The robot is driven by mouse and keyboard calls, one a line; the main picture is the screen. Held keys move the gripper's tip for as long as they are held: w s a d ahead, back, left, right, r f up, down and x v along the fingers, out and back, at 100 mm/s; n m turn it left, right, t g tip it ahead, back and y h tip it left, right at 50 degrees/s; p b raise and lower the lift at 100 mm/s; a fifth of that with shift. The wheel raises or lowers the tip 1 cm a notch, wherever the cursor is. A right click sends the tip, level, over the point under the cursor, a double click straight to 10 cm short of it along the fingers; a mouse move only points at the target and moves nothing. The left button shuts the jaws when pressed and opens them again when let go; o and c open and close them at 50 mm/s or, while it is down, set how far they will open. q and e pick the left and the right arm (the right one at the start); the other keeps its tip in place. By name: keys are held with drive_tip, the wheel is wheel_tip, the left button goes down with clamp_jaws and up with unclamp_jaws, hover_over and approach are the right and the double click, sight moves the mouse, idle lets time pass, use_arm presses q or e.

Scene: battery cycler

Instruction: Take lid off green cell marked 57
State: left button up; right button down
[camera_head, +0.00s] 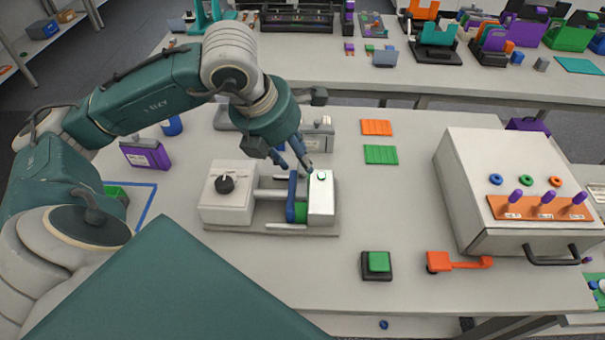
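My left gripper (296,164) points down over the clamp device (228,193) on the table. Its two fingers look spread apart, with nothing clearly between them. The right-hand fingertip is beside the green round cap (321,175) on top of a white block (321,204); whether it touches the cap, I cannot tell. A green part (301,212) and a blue plate (291,198) sit against the block's left side. I cannot read a number 57 on any of these, so I cannot confirm which is the marked green cell. My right gripper is not in view.
A purple box (146,154) stands at the left. Orange (377,128) and green (380,154) flat pieces lie behind right. A green button (378,262) and an orange handle (459,262) are at the front. A large white cabinet (500,180) stands right. Table between is clear.

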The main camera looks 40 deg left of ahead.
sight(302, 170)
use_arm(q)
drive_tip(key=shift+f, duration=0.45)
drive_tip(key=p+x, duration=0.1)
drive_tip(key=x, duration=0.2)
drive_tip(key=shift+a+f+p, duration=0.1)
drive_tip(key=shift+f+p, duration=0.1)
drive_tip(key=shift+p, duration=0.2)
drive_tip(key=shift+w+f, duration=0.2)
drive_tip(key=shift+f, duration=0.15)
drive_tip(key=shift+c, duration=0.5)
drive_tip(key=c, duration=0.7)
